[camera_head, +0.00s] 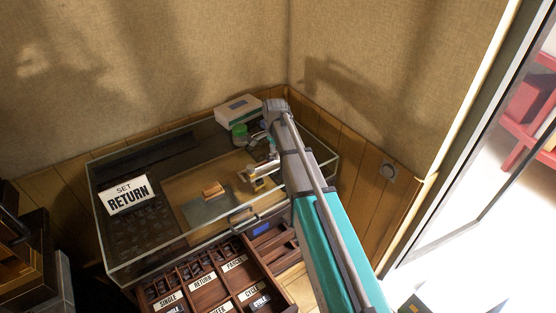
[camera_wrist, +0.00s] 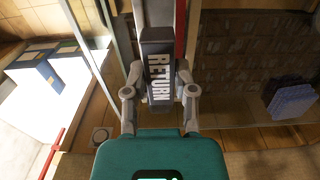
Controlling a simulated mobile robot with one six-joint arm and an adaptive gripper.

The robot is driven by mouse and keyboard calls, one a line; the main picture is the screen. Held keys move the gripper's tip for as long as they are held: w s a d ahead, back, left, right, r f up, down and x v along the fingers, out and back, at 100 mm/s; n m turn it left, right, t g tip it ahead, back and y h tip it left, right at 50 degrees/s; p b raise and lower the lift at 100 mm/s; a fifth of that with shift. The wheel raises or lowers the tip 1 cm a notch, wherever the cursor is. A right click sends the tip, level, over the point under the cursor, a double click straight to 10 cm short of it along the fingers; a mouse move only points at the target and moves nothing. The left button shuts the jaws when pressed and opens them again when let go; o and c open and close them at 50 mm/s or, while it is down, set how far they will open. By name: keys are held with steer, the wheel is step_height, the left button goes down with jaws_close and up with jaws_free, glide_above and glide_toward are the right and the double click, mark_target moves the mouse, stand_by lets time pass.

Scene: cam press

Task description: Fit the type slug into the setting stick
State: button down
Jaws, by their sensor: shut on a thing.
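In the head view my gripper (camera_head: 259,178) is over the right part of the glass-topped case, and the slug is too small to make out there. A small orange-brown block (camera_head: 213,189) lies on the case to the left of my gripper, apart from it. I cannot tell whether it is the setting stick, and no other stick is clear.
The glass case (camera_head: 120,262) carries a SET RETURN sign (camera_head: 129,194) at left, a pale box (camera_head: 238,109) and a green round container (camera_head: 240,131) at the back. A labelled wooden type tray (camera_head: 206,283) is in front. Walls close off the back and right.

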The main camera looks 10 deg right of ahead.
mark_target(276, 164)
steer(key=shift+w+d+f+b, duration=0.1)
steer(key=shift+w+f+b, duration=0.2)
steer(key=shift+f, duration=0.15)
steer(key=shift+f+b, duration=0.75)
steer(key=shift+s+f+b, duration=0.1)
steer(key=shift+f+b, duration=0.4)
steer(key=shift+s, duration=0.15)
steer(key=c, duration=0.7)
jaws_free()
steer(key=shift+f, duration=0.1)
steer(key=shift+o, duration=1.4)
steer(key=shift+f, duration=0.1)
steer(key=shift+w, duration=0.2)
